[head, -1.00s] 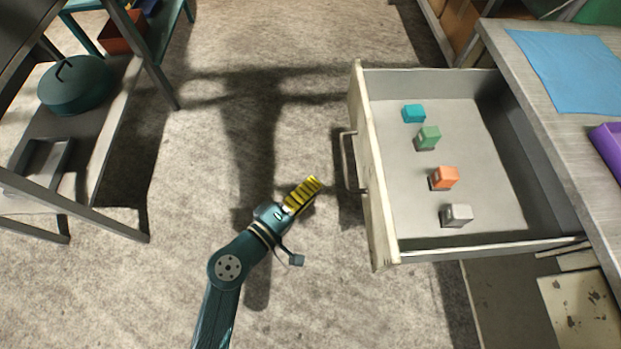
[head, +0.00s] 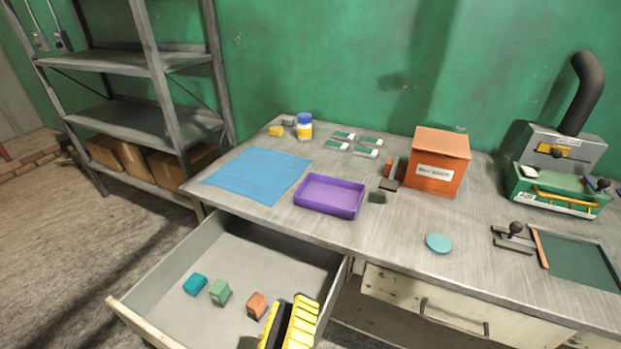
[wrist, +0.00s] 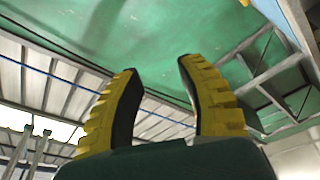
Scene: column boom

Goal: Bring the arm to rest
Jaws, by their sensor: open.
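My gripper (head: 290,322) shows at the bottom of the head view, its yellow ribbed fingers pointing up in the picture in front of the open drawer (head: 143,328). In the wrist view my gripper (wrist: 156,85) is open, with nothing between its two yellow fingers. The rest of my arm is outside the head view.
The open drawer holds a teal block (head: 195,284), a green block (head: 220,292) and an orange block (head: 257,305). The workbench (head: 400,232) above carries a purple tray (head: 330,211), a blue mat (head: 258,175) and an orange box (head: 437,165). A metal shelf (head: 140,120) stands at left.

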